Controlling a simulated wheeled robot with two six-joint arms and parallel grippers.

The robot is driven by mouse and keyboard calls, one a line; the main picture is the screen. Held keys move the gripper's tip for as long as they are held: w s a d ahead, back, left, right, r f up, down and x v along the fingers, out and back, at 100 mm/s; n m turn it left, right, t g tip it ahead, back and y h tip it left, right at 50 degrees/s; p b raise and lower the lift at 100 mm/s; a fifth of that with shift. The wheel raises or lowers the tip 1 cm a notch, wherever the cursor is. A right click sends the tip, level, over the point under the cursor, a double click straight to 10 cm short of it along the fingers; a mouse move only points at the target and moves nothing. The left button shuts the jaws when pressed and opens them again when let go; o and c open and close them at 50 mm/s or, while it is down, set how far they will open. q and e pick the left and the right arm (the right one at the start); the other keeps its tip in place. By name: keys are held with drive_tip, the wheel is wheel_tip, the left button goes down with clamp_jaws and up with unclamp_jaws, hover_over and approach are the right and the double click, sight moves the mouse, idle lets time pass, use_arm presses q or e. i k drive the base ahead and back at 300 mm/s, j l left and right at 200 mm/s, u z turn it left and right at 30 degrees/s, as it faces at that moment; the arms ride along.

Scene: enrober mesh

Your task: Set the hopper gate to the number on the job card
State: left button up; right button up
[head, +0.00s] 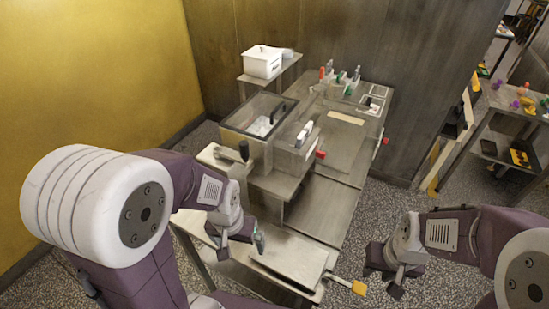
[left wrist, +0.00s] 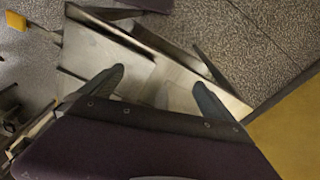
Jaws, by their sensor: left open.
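A metal hopper with a clear lid (head: 250,112) stands on the machine's left side. A dark knob (head: 244,150) sticks out at its front; I cannot tell whether it belongs to the gate. No gate number is legible. White cards (head: 372,104) lie at the machine's back right; I cannot tell whether one is the job card. My left gripper (head: 241,245) is open and empty, over the front metal tray, below the hopper. Its two fingers show apart in the left wrist view (left wrist: 158,85). My right gripper (head: 384,281) hangs right of the machine, its dark fingers apart and empty.
A yellow-ended metal rod (head: 358,287) juts from the front tray (head: 290,255), near my right gripper. A red handle (head: 320,155) sits at the machine's middle. A white bin (head: 262,65) stands on a back stand. A side table (head: 515,125) is at right.

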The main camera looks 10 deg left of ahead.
sight(319, 153)
drive_tip(key=l+z, duration=0.1)
drive_tip(key=l, duration=0.35)
drive_tip(key=i+l+z, duration=0.1)
drive_tip(key=l, duration=0.35)
drive_tip(key=i+l, duration=0.1)
drive_tip(key=l, duration=0.35)
drive_tip(key=i+l+z, duration=0.15)
drive_tip(key=i+j, duration=0.05)
drive_tip(key=i, duration=0.05)
